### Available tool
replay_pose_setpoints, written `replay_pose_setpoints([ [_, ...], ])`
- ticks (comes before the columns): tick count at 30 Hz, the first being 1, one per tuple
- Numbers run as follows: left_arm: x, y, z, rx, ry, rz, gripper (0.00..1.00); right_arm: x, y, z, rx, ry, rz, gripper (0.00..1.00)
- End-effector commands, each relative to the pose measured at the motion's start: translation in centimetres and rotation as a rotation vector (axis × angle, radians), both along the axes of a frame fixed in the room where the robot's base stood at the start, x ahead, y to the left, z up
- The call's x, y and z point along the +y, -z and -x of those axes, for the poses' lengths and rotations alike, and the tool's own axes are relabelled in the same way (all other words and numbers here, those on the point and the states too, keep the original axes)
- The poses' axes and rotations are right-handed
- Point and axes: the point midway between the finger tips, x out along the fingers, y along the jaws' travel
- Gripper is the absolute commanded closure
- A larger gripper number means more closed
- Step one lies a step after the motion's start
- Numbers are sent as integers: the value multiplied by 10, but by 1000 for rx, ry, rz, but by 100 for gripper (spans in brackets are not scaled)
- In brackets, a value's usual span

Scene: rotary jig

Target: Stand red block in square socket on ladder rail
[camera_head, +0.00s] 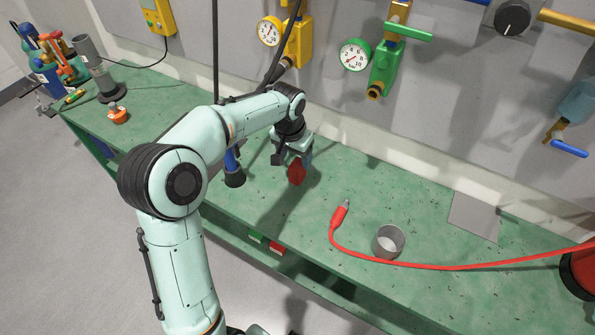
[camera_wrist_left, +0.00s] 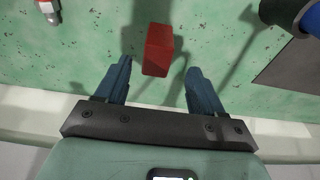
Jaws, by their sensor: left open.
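A red block (camera_head: 297,172) is at the green bench, directly below my left gripper (camera_head: 292,153) in the head view. In the left wrist view the red block (camera_wrist_left: 158,50) lies between and slightly beyond the fingertips of my left gripper (camera_wrist_left: 159,70). The blue fingers are spread, with a visible gap on each side of the block. I cannot tell how far the fingers reach down beside it. I cannot make out a square socket or ladder rail in either view. My right gripper is not in view.
A blue post with a dark round base (camera_head: 234,178) stands just left of the block. A red hose (camera_head: 440,267) crosses the bench to the right, past a grey metal cup (camera_head: 388,241). A grey plate (camera_head: 474,216) lies near the wall. Valves and gauges (camera_head: 355,54) hang behind.

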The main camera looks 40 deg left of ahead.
Motion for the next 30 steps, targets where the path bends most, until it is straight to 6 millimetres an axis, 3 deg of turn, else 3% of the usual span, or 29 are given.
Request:
replay_pose_setpoints([
  [12,-3,50,-9,2,0,0,32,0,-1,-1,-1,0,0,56],
  [20,-3,52,-10,0,0,0,32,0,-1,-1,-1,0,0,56],
  [26,-3,51,-10,0,0,0,94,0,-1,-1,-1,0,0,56],
  [27,-3,51,-10,0,0,0,100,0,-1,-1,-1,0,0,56],
  [30,-3,51,-10,-3,0,0,100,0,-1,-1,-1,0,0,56],
])
